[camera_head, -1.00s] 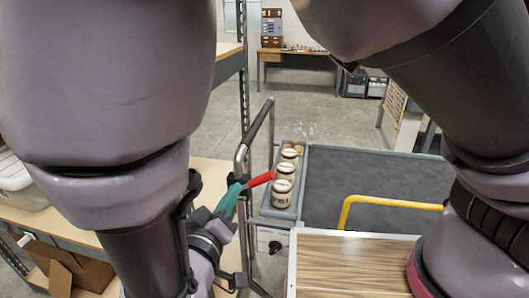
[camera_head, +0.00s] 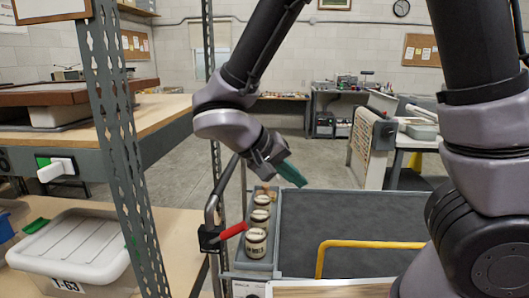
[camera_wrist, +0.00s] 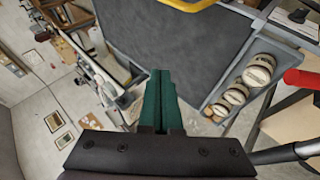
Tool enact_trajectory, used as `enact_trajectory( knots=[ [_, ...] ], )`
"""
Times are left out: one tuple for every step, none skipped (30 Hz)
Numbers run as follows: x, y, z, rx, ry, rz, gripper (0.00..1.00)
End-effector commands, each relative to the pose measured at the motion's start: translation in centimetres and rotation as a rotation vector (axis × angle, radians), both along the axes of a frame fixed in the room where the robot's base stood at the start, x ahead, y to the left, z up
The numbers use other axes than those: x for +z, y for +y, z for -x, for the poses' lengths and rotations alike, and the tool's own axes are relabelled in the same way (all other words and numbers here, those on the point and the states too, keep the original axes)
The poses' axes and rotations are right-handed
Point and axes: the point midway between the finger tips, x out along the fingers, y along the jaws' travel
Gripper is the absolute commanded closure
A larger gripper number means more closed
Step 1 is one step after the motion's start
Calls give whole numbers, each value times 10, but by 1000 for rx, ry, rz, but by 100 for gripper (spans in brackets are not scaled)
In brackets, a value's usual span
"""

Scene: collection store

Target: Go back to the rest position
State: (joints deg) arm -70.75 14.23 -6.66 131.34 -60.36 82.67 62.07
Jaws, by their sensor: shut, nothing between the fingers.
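My gripper (camera_head: 292,175) has teal fingers and hangs in the air over the far left part of the cart's grey mat. In the wrist view its fingers (camera_wrist: 161,100) are pressed together with nothing between them. The fingers point down toward the cart (camera_head: 350,225). A red lever (camera_head: 232,231) sits on the cart's bent push rail, apart from my gripper. Several cream-lidded jars (camera_head: 256,243) stand in a row in a grey side tray (camera_head: 240,264), and they also show in the wrist view (camera_wrist: 258,76).
A shelf rack with a perforated post (camera_head: 125,150) stands close on the left, holding a lidded grey bin (camera_head: 75,245). A yellow rail (camera_head: 370,244) rises from the cart's near side. A workbench (camera_head: 283,97) stands at the back. Open floor lies beyond the cart.

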Motion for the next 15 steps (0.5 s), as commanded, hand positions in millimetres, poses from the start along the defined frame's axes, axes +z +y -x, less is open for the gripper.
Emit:
enact_trajectory(
  knots=[
    [10,-18,-6,-57,48,-65,100],
    [14,-26,-7,-79,79,-103,100],
    [21,-38,-8,-107,115,-156,100],
    [25,-45,-9,-127,139,-198,100],
    [30,-53,-10,-143,159,-242,100],
    [36,-63,-10,-162,180,-300,100],
    [42,-70,-10,-176,192,-346,100],
    [47,-76,-11,-188,200,-393,100],
    [54,-84,-11,-198,205,-454,100],
    [59,-90,-11,-205,206,-500,100],
    [65,-96,-11,-210,201,-547,100],
    [73,-104,-11,-214,190,-607,100],
    [79,-109,-11,-216,176,-652,100],
    [85,-115,-11,-216,159,-694,100],
    [94,-122,-11,-214,132,-749,100]
  ],
)
